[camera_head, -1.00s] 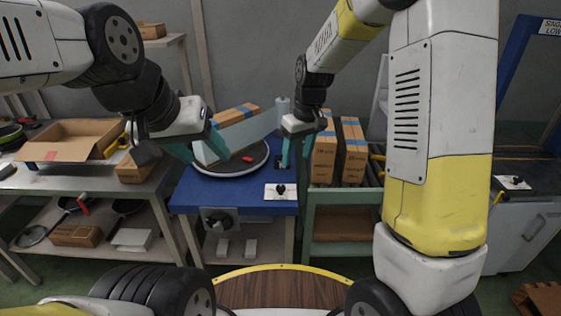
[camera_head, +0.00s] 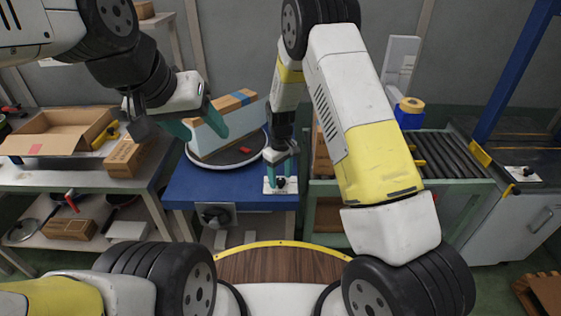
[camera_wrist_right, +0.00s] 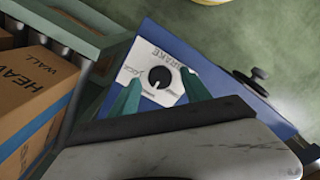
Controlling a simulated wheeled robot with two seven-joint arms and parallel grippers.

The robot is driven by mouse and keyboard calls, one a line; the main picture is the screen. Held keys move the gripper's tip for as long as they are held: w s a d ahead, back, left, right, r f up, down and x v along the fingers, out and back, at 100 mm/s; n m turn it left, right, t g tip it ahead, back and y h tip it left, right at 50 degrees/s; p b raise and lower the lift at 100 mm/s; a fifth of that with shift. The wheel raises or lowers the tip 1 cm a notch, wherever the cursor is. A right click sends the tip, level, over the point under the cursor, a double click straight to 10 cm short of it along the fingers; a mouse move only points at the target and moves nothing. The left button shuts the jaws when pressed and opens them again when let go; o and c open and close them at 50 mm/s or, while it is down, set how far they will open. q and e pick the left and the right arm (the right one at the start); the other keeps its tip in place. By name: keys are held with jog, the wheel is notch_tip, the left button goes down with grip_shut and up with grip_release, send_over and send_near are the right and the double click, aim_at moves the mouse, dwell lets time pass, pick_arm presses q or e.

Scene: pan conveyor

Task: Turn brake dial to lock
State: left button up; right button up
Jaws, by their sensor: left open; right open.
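The brake dial (camera_wrist_right: 159,77) is a black round knob with a white pointer mark on a white plate (camera_wrist_right: 147,64) lettered BRAKE. In the head view the dial (camera_head: 281,183) sits at the front right of the blue table (camera_head: 225,188). My right gripper (camera_wrist_right: 158,92) is open, with its teal fingertips just in front of the dial, one toward each side; I cannot tell if they touch it. It also shows above the dial in the head view (camera_head: 278,180).
A long carton (camera_head: 228,122) stands on the round turntable (camera_head: 226,165). A second black knob (camera_head: 215,215) is on the table's front face. An open box (camera_head: 62,132) is on the left bench. A roller conveyor (camera_head: 448,155) lies at right.

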jog(key=shift+f, duration=0.35)
grip_shut()
jog(key=shift+m, duration=0.3)
jog(key=m, duration=1.1)
jog(key=shift+m, duration=0.3)
dwell(0.3)
